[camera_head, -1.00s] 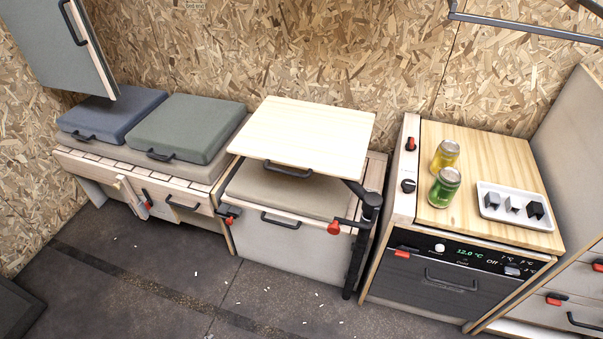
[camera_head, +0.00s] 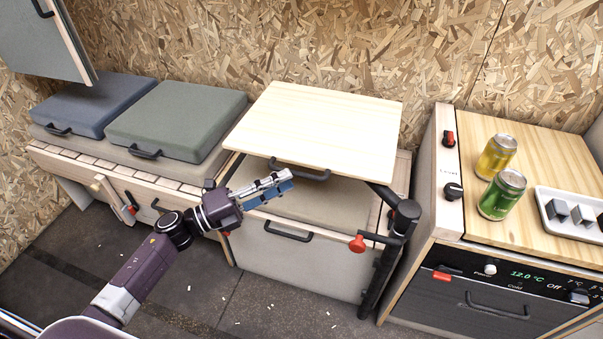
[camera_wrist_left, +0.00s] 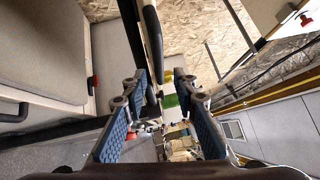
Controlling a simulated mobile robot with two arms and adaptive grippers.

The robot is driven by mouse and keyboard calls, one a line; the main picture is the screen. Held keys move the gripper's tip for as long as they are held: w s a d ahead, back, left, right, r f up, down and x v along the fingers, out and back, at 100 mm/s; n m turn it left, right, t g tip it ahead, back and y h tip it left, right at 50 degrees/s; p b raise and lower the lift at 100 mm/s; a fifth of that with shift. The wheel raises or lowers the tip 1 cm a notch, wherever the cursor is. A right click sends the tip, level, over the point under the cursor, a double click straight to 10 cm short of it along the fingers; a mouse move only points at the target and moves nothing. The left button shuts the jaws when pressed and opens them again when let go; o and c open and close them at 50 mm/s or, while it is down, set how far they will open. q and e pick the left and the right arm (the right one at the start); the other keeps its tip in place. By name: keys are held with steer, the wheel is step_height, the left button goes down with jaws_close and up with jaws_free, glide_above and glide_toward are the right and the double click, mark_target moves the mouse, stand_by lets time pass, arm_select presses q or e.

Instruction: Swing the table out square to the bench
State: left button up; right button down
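The table (camera_head: 320,125) has a pale wooden top on a black swing arm and a dark post (camera_head: 385,250) at its right. A black handle (camera_head: 300,170) runs under its front edge; a red knob (camera_head: 357,244) sits on the arm. My left gripper (camera_head: 283,183) is just in front of and below the handle, apparently not touching it. In the left wrist view my left gripper (camera_wrist_left: 160,92) has its blue-padded fingers apart, with the table's edge and dark handle (camera_wrist_left: 153,35) ahead between them. My right gripper is in neither view.
The bench (camera_head: 110,160) with blue and green cushions stands left. A cushioned box with a black handle (camera_head: 288,232) is under the table. At right a cabinet carries a yellow can (camera_head: 495,157), a green can (camera_head: 502,195) and a white tray (camera_head: 545,200). Open floor lies in front.

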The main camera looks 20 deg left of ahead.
mark_target(299, 172)
arm_select(q)
steer(key=x, duration=0.5)
steer(key=shift+w, duration=0.1)
steer(key=shift+f, duration=0.1)
jaws_close()
